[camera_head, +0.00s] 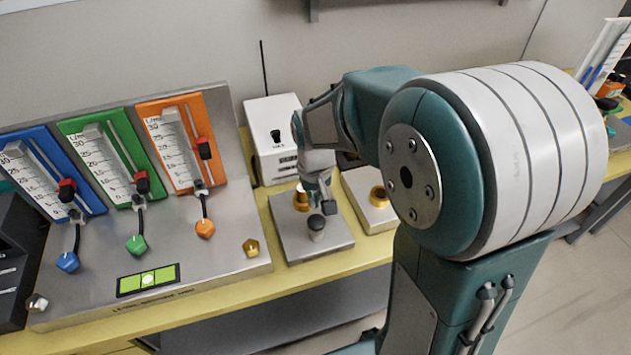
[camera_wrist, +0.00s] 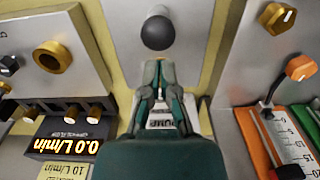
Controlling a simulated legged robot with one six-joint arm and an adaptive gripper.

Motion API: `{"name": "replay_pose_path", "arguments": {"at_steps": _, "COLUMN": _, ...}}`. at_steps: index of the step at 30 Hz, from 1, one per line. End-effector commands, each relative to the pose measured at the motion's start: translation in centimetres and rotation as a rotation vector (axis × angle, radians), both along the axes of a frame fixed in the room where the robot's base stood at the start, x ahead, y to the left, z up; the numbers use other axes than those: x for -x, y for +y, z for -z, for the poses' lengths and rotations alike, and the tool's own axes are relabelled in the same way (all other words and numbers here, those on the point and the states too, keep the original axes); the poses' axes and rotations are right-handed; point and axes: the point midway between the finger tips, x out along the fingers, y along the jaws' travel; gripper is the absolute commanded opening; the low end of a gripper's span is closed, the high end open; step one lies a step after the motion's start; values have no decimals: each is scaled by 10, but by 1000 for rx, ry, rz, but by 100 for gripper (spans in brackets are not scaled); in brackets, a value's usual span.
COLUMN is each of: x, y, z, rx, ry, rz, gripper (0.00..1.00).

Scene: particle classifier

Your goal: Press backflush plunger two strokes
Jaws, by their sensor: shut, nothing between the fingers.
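The backflush plunger appears to be the dark round knob (camera_head: 316,222) on a pale stem, standing on a small metal plate (camera_head: 335,240). In the wrist view the black knob (camera_wrist: 158,32) is at the top centre, just beyond my fingertips. My gripper (camera_wrist: 158,65) is shut and empty, its fingertips together beside the knob. I cannot tell whether they touch it. In the head view my gripper (camera_head: 322,206) points down close behind the knob, and its fingers are partly hidden. How far the plunger is pressed cannot be told.
A panel with blue, green and orange flow meters (camera_head: 176,142) stands on the left of the yellow bench. A white box (camera_head: 273,130) is behind the plate. A second metal block with a brass port (camera_head: 378,197) is to the right. A readout (camera_wrist: 68,142) shows 0.0 L/min.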

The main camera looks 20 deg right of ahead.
Motion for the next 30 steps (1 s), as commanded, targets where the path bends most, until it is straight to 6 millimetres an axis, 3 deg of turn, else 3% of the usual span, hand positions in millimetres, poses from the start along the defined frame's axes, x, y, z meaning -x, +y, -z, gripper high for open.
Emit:
{"name": "replay_pose_path", "arguments": {"at_steps": 3, "x": -1, "y": 0, "z": -27, "rx": 0, "ry": -6, "rz": 0, "gripper": 0}}
{"name": "replay_pose_path", "arguments": {"at_steps": 10, "x": -1, "y": 0, "z": -59, "rx": 0, "ry": -4, "rz": 0, "gripper": 0}}
{"name": "replay_pose_path", "arguments": {"at_steps": 30, "x": -1, "y": 0, "z": -64, "rx": 0, "ry": -2, "rz": 0, "gripper": 0}}
